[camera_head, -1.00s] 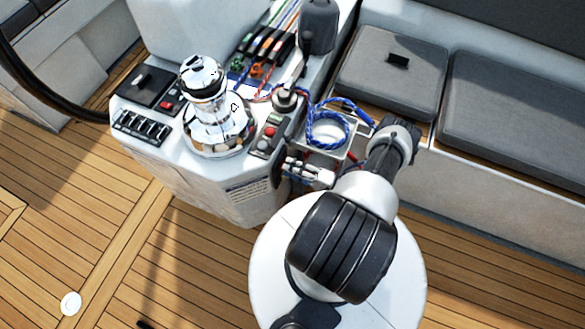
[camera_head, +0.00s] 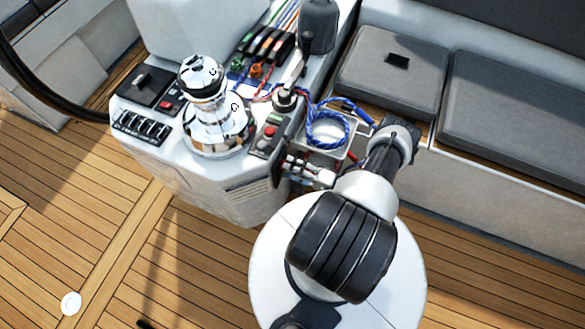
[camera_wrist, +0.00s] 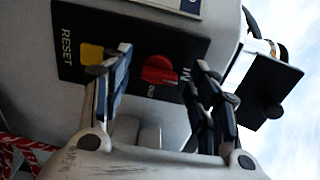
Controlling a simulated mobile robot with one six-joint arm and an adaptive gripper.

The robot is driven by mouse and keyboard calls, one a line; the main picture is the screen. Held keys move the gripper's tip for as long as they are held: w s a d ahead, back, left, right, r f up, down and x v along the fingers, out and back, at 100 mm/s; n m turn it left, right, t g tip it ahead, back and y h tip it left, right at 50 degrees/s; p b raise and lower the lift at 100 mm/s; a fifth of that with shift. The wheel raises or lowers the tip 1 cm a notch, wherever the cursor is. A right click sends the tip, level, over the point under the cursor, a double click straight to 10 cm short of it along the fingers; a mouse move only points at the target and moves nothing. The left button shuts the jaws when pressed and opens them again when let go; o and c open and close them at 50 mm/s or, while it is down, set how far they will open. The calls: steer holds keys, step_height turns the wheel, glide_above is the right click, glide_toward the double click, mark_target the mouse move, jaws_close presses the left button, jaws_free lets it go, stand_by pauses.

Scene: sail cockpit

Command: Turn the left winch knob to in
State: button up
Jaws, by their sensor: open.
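In the wrist view, a red knob (camera_wrist: 159,70) sits on a black panel (camera_wrist: 130,37) on a pale wall. A label at its right appears to read "IN"; another label below it is partly hidden. I cannot tell its exact setting. My gripper (camera_wrist: 163,62) is open, its two fingers on either side of the knob, with visible gaps and no clear contact. In the head view my gripper (camera_head: 303,170) is beside the right side of the console, and this knob cannot be made out there.
A yellow button (camera_wrist: 91,53) marked RESET is close to the left finger. A dark box (camera_wrist: 268,88) sticks out at the right. In the head view, the chrome winch (camera_head: 216,125) stands on the console (camera_head: 228,190), with a blue rope (camera_head: 328,128) to the right.

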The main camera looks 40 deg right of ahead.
steer(key=shift+s, duration=0.1)
steer(key=v, duration=1.1)
steer(key=shift+s+d, duration=0.15)
steer(key=shift+s, duration=0.25)
